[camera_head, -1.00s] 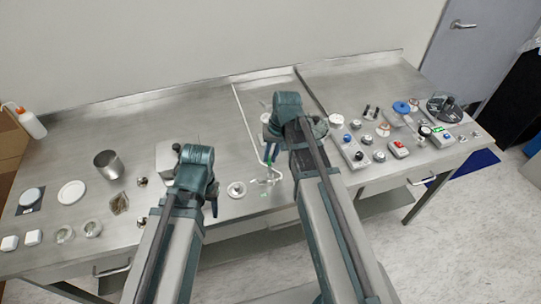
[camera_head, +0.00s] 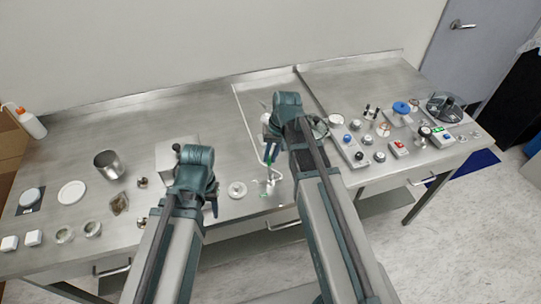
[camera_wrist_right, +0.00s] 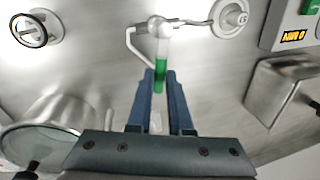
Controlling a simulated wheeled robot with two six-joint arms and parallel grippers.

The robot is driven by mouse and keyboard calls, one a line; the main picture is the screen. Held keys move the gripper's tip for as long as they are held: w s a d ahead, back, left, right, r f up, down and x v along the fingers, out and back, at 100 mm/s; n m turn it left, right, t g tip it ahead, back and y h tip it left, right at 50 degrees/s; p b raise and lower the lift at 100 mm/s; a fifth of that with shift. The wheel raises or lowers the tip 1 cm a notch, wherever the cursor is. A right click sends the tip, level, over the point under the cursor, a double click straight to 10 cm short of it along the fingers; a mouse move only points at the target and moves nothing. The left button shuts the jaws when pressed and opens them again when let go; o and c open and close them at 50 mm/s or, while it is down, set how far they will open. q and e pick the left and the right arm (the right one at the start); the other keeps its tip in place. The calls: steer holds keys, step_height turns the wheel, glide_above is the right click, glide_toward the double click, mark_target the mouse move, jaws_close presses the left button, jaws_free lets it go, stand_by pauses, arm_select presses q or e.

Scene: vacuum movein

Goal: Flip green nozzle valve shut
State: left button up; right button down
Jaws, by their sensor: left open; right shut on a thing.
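The green nozzle valve handle (camera_wrist_right: 159,78) is between the two blue fingers of my right gripper (camera_wrist_right: 160,76) in the right wrist view. Its white valve body (camera_wrist_right: 160,30) and bent white tube lie just beyond the fingertips. In the head view, my right gripper (camera_head: 268,158) points down over the recessed part of the bench, with the small white-and-green nozzle (camera_head: 271,184) just in front of it. My left gripper (camera_head: 213,205) hangs open and empty near the front of the bench, left of the nozzle; its wrist hides most of it.
The steel bench (camera_head: 75,140) holds a metal cup (camera_head: 109,164) and small jars on the left. Control boxes with knobs (camera_head: 355,150) stand on the right. A round white flange (camera_head: 237,190) sits between the grippers. A grey box (camera_head: 177,150) stands behind my left wrist.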

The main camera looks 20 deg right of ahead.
stand_by(0.3)
steer(key=shift+a+n+g, duration=0.3)
steer(key=shift+a+n, duration=0.25)
steer(key=shift+n, duration=0.65)
steer(key=c, duration=0.8)
jaws_free()
steer(key=shift+c, duration=0.2)
arm_select(q)
steer(key=shift+r, duration=0.15)
arm_select(e)
steer(key=shift+r, duration=0.1)
arm_select(q)
step_height(320, 180, up, 13)
steer(key=p, duration=1.3)
arm_select(e)
step_height(320, 180, up, 13)
steer(key=d, duration=0.2)
steer(key=shift+w+d+r, duration=0.15)
steer(key=shift+d, duration=0.2)
arm_select(q)
steer(key=shift+r, duration=0.1)
